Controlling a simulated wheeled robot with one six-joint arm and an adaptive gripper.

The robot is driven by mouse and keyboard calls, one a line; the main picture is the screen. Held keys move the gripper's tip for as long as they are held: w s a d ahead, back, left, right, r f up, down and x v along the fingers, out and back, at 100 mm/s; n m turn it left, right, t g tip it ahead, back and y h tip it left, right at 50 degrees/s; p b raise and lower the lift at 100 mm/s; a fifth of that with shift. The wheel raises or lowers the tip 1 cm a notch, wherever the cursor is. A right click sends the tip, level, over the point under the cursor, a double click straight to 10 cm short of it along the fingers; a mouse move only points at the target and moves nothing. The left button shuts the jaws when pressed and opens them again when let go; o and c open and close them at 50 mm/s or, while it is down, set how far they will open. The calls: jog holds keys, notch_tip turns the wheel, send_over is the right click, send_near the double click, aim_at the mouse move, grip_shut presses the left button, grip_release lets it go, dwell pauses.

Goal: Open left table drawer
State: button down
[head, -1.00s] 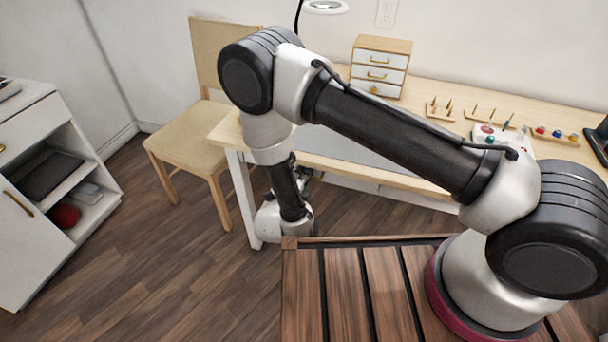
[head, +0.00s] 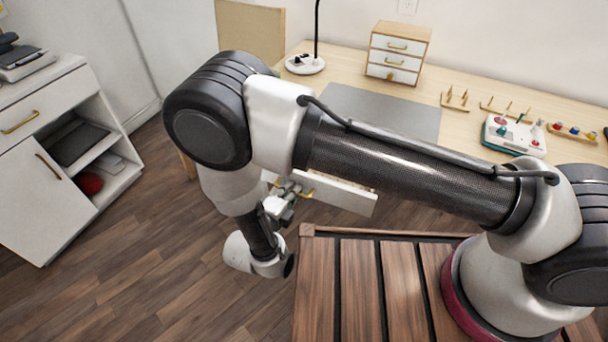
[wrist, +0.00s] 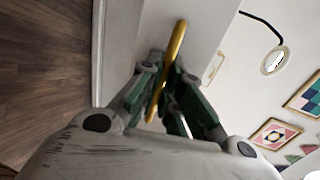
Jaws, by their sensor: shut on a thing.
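The left table drawer shows in the head view as a white front panel (head: 345,196), partly behind my arm. It appears to stand out from the table (head: 470,90), but the gap behind it is mostly hidden. In the head view my gripper (head: 287,194) is at the panel's left part. In the wrist view the brass bar handle (wrist: 178,45) runs between the fingers of my gripper (wrist: 172,88), which is shut on it. The white drawer face (wrist: 205,25) lies just beyond the fingers.
A white cabinet (head: 40,190) with open shelves stands at the left. A chair (head: 250,32) is behind my arm. Wooden floor is clear at lower left.

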jog(key=f+v, duration=0.3)
jog(key=v, duration=1.2)
jog(key=shift+s+a, duration=0.2)
jog(key=shift+s, duration=0.5)
jog(key=shift+f, duration=0.1)
jog(key=c, duration=1.9)
grip_release()
jog(key=v, duration=1.2)
